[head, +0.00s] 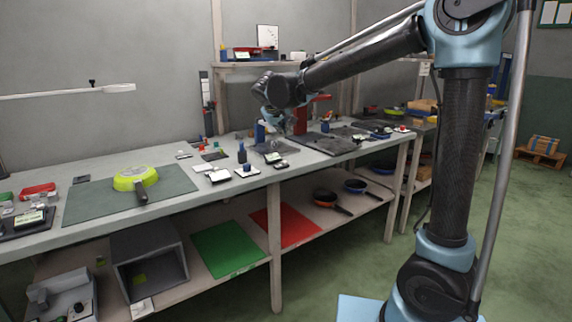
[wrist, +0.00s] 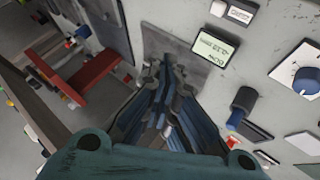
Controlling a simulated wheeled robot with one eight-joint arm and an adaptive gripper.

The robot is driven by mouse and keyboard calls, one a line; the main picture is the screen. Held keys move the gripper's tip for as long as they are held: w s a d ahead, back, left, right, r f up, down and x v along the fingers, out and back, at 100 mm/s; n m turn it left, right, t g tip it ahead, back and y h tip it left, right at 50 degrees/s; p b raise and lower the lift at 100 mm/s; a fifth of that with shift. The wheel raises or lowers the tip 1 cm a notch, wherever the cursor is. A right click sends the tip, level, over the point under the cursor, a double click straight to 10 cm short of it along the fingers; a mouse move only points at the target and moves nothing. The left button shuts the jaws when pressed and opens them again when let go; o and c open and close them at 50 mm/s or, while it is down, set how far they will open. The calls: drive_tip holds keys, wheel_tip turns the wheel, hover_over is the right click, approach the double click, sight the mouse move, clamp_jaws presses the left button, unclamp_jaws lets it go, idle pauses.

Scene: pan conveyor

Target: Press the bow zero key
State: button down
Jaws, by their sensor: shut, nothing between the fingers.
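My gripper (wrist: 165,78) is shut and empty, pointing down over a grey plate (wrist: 158,42) in the wrist view. In the head view my gripper (head: 279,127) hangs over the back part of the workbench. A small display (wrist: 212,47) with dark text stands beside the plate, just right of the fingers; the text is rotated and too small to read surely. The display also shows in the head view (head: 273,157). I cannot pick out the bow zero key for certain; the fingers cover part of the plate.
A red frame (wrist: 90,75) stands left of the fingers. A dark blue-black cylinder (wrist: 243,100) and a white dial box (wrist: 300,70) lie to the right. On the bench (head: 215,200), a green pan (head: 135,178) rests on a dark mat (head: 90,203) at left.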

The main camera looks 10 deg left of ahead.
drive_tip(key=shift+f, duration=4.4)
drive_tip(key=shift+f, duration=0.85)
drive_tip(key=shift+r, duration=0.95)
drive_tip(key=shift+r, duration=2.45)
drive_tip(key=shift+d, duration=0.15)
